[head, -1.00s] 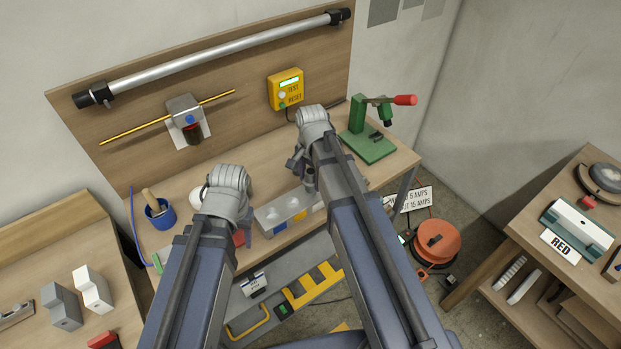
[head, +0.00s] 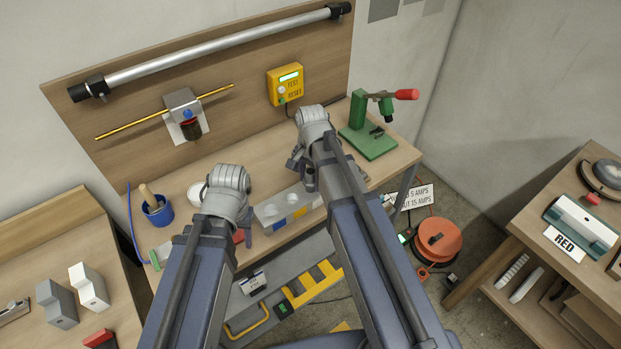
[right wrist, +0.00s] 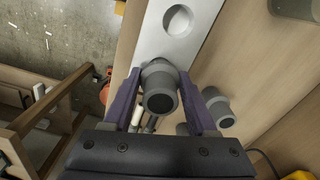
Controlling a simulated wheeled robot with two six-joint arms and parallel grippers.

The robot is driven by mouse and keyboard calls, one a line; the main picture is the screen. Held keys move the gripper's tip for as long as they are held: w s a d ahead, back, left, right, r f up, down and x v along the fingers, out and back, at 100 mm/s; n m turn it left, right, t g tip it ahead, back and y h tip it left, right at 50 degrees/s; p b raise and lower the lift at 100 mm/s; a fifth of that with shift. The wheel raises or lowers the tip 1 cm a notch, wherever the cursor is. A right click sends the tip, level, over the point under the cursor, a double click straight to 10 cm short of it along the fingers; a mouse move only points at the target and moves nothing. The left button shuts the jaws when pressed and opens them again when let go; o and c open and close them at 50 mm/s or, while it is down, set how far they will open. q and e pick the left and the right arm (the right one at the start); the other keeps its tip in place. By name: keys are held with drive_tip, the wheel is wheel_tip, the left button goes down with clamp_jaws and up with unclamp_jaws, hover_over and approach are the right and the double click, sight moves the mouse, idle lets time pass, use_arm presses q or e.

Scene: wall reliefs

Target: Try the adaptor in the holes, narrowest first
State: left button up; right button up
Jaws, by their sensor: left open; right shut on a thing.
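The pale grey block with round holes (head: 268,216) lies along the bench's front edge, with blue and yellow patches on its front. It also shows in the right wrist view (right wrist: 197,18), one hole open beyond my gripper. My right gripper (right wrist: 160,92) is shut on a grey hollow stepped adaptor (right wrist: 158,82), over the block's near part. I cannot tell whether the adaptor's far end is in a hole. In the head view my right gripper (head: 304,178) hides it. My left gripper (head: 246,226) is open by the block's left end, its fingers partly hidden.
Other grey round pieces (right wrist: 217,108) stand on the bench beside the right gripper. A green press (head: 368,130) with a red handle is at the right. A yellow test box (head: 286,85) hangs on the back board. A blue cup (head: 157,211) is at the left.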

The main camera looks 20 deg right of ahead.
sight(311, 171)
use_arm(q)
drive_tip(key=shift+f+b, duration=0.7)
drive_tip(key=shift+f, duration=0.1)
use_arm(e)
drive_tip(key=shift+f, duration=0.75)
drive_tip(key=o, duration=1.4)
drive_tip(key=shift+o, duration=0.2)
use_arm(q)
drive_tip(key=shift+r, duration=0.15)
use_arm(e)
drive_tip(key=shift+r, duration=0.1)
wheel_tip(311, 171, up, 8)
drive_tip(key=p, duration=0.8)
drive_tip(key=shift+s, duration=0.1)
use_arm(q)
wheel_tip(311, 171, up, 8)
drive_tip(key=shift+f, duration=0.2)
use_arm(e)
drive_tip(key=shift+f, duration=0.2)
